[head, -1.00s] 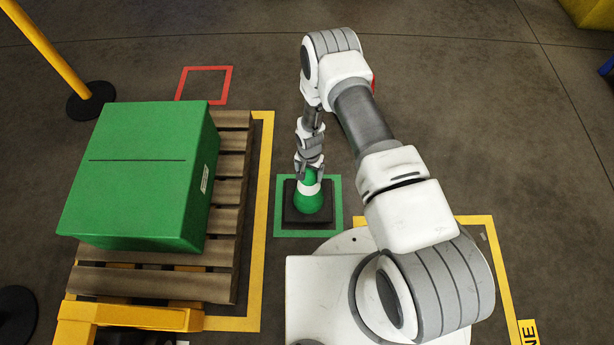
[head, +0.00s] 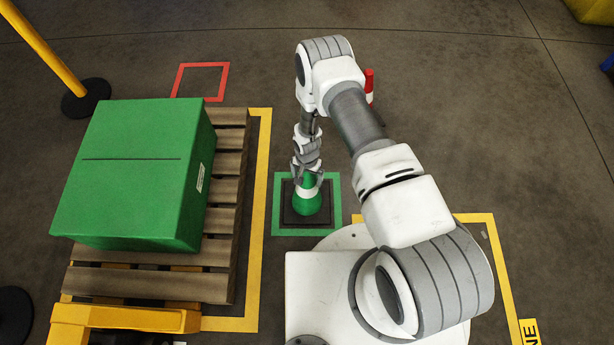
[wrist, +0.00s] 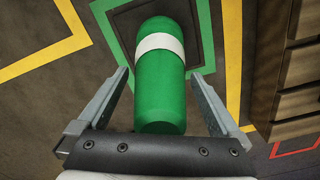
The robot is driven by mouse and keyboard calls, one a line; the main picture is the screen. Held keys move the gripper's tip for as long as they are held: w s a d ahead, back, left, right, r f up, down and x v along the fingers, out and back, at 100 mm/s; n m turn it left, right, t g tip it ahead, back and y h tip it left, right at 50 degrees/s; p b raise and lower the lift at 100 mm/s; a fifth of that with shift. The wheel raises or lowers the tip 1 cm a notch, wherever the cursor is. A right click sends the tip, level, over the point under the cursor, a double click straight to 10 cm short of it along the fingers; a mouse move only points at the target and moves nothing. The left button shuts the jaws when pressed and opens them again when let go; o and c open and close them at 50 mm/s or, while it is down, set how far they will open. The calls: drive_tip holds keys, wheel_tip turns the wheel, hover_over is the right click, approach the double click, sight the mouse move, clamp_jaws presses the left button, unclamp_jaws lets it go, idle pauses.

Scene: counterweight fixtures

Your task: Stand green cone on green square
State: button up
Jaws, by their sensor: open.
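The green cone (head: 309,203), with a white band, stands upright on its dark square base inside the green square outline (head: 334,222) on the floor. In the wrist view the cone (wrist: 158,90) shows from above, its top nearest me, with the green square (wrist: 206,50) around its base. My gripper (head: 307,172) is at the cone's upper part. In the wrist view my gripper's (wrist: 162,88) two fingers are apart, one on each side of the cone, with gaps between them and it.
A green box (head: 135,170) sits on a wooden pallet (head: 225,190) to the left. A red-and-white cone (head: 369,85) stands behind my arm. An empty red square (head: 202,66) lies at the back left. A yellow post (head: 45,45) stands at the far left.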

wheel_tip(320, 180, up, 12)
drive_tip(key=p, duration=0.4)
drive_tip(key=shift+r+p, duration=0.2)
drive_tip(key=shift+p, duration=0.1)
drive_tip(key=w+d+r+n+t, duration=0.1)
drive_tip(key=d+r, duration=0.1)
drive_tip(key=r, duration=1)
drive_tip(key=w+d+r+t, duration=0.1)
drive_tip(key=w+d+r, duration=0.1)
drive_tip(key=r, duration=1.1)
drive_tip(key=w+d+r+n+t, duration=0.1)
drive_tip(key=d+r, duration=0.1)
drive_tip(key=r, duration=1)
drive_tip(key=s+d+r+n+t, duration=0.1)
drive_tip(key=s+d+r, duration=0.1)
drive_tip(key=s+r, duration=0.35)
drive_tip(key=s+d+r, duration=0.2)
drive_tip(key=s+r, duration=0.1)
drive_tip(key=r, duration=0.5)
drive_tip(key=s+d+r+n, duration=0.1)
drive_tip(key=s+r, duration=0.2)
drive_tip(key=s, duration=0.4)
drive_tip(key=s+d+r+n+t, duration=0.1)
drive_tip(key=s+r, duration=0.2)
drive_tip(key=s, duration=0.4)
drive_tip(key=shift+d+t, duration=0.2)
drive_tip(key=shift+t, duration=0.1)
drive_tip(key=shift+s+r, duration=0.1)
drive_tip(key=shift+r, duration=0.05)
